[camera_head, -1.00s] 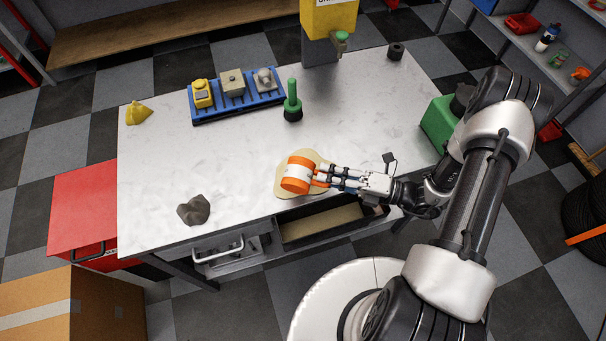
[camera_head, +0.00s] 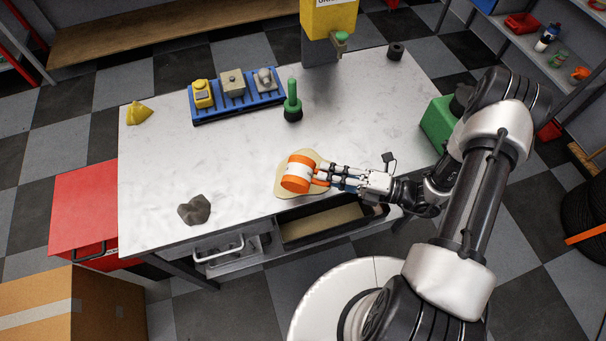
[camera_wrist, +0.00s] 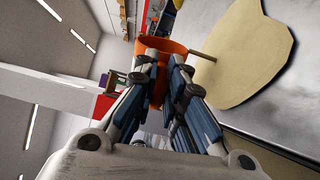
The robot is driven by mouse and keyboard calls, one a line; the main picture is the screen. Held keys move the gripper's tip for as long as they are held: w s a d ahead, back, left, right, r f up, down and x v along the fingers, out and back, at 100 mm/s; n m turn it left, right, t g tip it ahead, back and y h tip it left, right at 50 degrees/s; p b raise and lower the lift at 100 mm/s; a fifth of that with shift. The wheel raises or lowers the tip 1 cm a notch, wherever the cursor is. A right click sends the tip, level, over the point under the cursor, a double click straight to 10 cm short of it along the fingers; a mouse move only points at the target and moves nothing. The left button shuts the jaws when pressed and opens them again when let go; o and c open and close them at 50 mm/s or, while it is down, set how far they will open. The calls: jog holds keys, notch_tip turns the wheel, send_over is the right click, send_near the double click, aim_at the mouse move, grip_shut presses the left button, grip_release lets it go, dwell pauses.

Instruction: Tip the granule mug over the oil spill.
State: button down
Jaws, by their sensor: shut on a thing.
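The granule mug (camera_head: 296,185), orange with a white band, is held just above the worktop in the head view. It looks tilted; I cannot make out its opening or any granules. The oil spill (camera_head: 279,188) is a flat tan patch on the worktop, partly hidden under the mug. My gripper (camera_head: 322,176) reaches in from the right and is shut on the mug. In the wrist view the orange mug (camera_wrist: 176,48) sits between my fingers (camera_wrist: 163,68), and the tan spill (camera_wrist: 245,60) lies to the right, clear of the fingers.
A blue tray (camera_head: 238,109) with several parts, a green-handled tool (camera_head: 292,104) and a yellow piece (camera_head: 139,113) stand farther back. A grey lump (camera_head: 194,210) lies front left. An open drawer (camera_head: 322,222) is below the front edge.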

jog(key=shift+w+d+r+m+p, duration=0.15)
jog(key=shift+w+m+p, duration=0.2)
jog(key=shift+m, duration=0.6)
jog(key=shift+w+d+r+m+p, duration=0.1)
jog(key=shift+w+m+p, duration=0.25)
jog(key=shift+m, duration=0.6)
dwell(2.4)
jog(key=shift+w+d+m+p, duration=0.1)
jog(key=shift+w+m+p, duration=0.15)
jog(key=shift+m, duration=0.55)
jog(key=shift+w+m+p, duration=0.2)
jog(key=shift+m+p, duration=0.05)
jog(key=shift+m, duration=0.55)
dwell(2.1)
